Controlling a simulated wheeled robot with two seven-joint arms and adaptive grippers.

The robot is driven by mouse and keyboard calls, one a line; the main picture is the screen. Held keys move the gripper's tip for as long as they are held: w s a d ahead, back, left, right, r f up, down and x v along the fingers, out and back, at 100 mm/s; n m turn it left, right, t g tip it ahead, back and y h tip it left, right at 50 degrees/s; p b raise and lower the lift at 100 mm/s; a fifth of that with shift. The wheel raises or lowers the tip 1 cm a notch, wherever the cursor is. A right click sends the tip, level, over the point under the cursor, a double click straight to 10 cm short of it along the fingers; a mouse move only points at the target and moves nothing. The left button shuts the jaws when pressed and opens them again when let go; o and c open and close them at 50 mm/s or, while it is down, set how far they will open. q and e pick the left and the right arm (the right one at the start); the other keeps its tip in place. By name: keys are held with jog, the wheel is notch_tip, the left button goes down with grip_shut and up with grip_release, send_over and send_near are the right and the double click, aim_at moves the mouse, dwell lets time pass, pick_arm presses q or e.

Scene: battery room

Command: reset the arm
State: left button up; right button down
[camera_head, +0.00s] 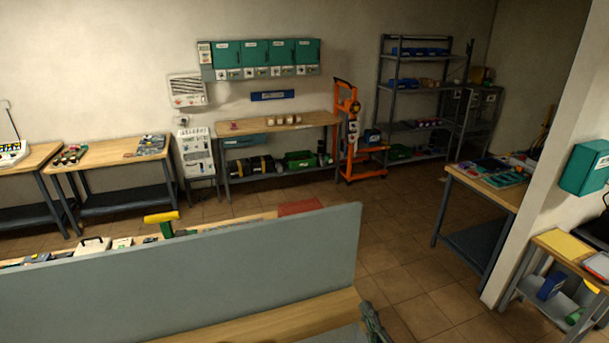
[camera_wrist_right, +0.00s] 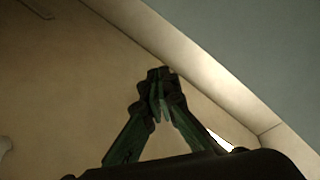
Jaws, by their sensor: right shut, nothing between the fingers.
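My right gripper (camera_head: 374,322) shows at the bottom edge of the head view, beside the right end of the near wooden bench (camera_head: 310,318). In the right wrist view its dark green fingers (camera_wrist_right: 161,95) come together at the tips, with nothing between them. The wrist view behind the fingers has a plain tan surface, a pale strip and a grey-blue area; I cannot tell exactly which things these are. My left gripper is not in view.
A tall grey divider panel (camera_head: 200,265) stands along the near bench and hides part of what lies behind it. A low workbench (camera_head: 570,248) and a wall end stand at the right. The tiled floor (camera_head: 395,255) is clear between the benches.

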jog(key=s+d+f+m+g+h, duration=0.35)
jog(key=d+f, duration=0.35)
jog(key=f, duration=0.3)
jog(key=s+d+f+m+g+h, duration=0.2)
jog(key=s+d+f+m+g, duration=0.15)
jog(key=d+f, duration=0.5)
jog(key=s+d+f+m+g, duration=0.25)
jog(key=s+f+g, duration=0.25)
jog(key=s+f, duration=0.45)
jog(key=s+d+f+m+g, duration=0.2)
jog(key=s+f+m+g, duration=0.15)
jog(key=s+f, duration=0.65)
jog(key=s+a+f+n+g+b, duration=0.1)
jog(key=s+f+b, duration=0.1)
jog(key=f, duration=1.6)
jog(key=s+a+f+g+b, duration=0.1)
jog(key=s+f+b, duration=0.15)
jog(key=f, duration=1.45)
jog(key=s+f+n+g+y+b, duration=0.1)
jog(key=s+f+b, duration=0.2)
jog(key=s+f, duration=1.5)
jog(key=shift+d+f+b, duration=0.15)
jog(key=shift+f+b, duration=0.2)
